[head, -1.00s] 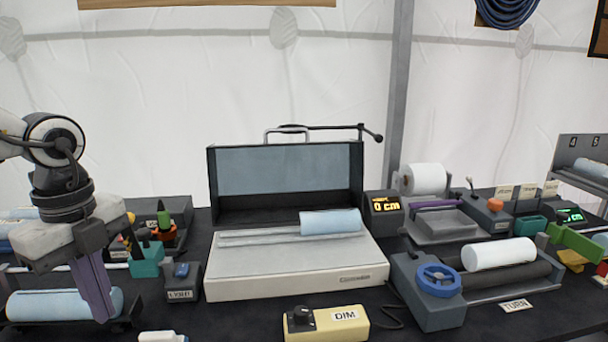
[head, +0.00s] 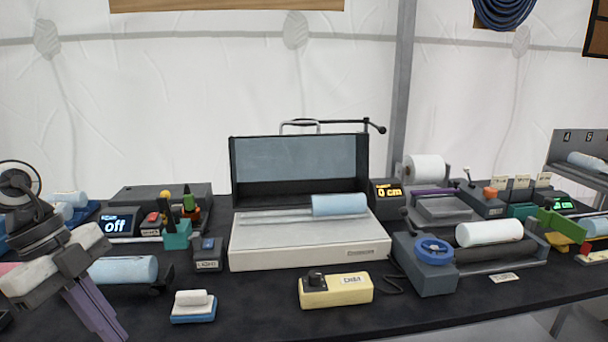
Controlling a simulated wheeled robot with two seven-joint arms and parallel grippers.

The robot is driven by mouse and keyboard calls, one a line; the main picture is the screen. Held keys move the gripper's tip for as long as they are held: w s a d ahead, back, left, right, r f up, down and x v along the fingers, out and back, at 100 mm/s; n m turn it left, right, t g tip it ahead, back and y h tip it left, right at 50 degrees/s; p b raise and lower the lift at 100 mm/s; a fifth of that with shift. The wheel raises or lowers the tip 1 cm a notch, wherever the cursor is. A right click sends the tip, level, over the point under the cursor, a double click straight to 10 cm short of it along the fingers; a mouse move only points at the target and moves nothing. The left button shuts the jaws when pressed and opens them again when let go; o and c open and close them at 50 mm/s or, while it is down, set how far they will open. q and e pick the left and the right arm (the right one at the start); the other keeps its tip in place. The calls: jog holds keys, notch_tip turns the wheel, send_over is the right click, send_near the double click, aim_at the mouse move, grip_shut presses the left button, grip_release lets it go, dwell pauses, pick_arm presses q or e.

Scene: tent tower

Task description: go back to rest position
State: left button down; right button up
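My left gripper (head: 98,318) is at the lower left of the head view, pointing down, with its purple fingers close together. It stands in front of a light blue roll (head: 124,270) on a dark holder. I cannot tell from this angle whether the fingers are fully shut, and I see nothing held in them. My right gripper is not in view.
An open grey case (head: 310,248) with a blue roll (head: 340,205) stands mid-table. In front are a yellow dimmer box (head: 335,292) and a blue-white block (head: 194,306). A roller device with a blue wheel (head: 434,250) stands right. The dark front table (head: 250,320) has bare room.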

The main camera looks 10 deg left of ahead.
pick_arm(q)
jog(key=s+d+f+n+t+h, duration=0.3)
jog(key=d+f+n+t+h, duration=0.45)
jog(key=d+h, duration=0.5)
jog(key=w+a+f+n+t+y, duration=0.3)
jog(key=f+t+y, duration=0.1)
jog(key=f+y, duration=0.15)
jog(key=w+a+f+n+t+y, duration=0.2)
jog(key=f+n+t+y, duration=0.15)
jog(key=f+y, duration=0.2)
jog(key=s+a+f+m+g+y, duration=0.1)
jog(key=s+f+g+y, duration=0.1)
jog(key=s+f+g, duration=0.5)
jog(key=s+f+m+y, duration=0.15)
jog(key=s+f, duration=0.45)
jog(key=f, duration=0.6)
jog(key=d+n, duration=0.5)
jog(key=d, duration=0.7)
jog(key=shift+r, duration=0.15)
jog(key=shift+w, duration=0.1)
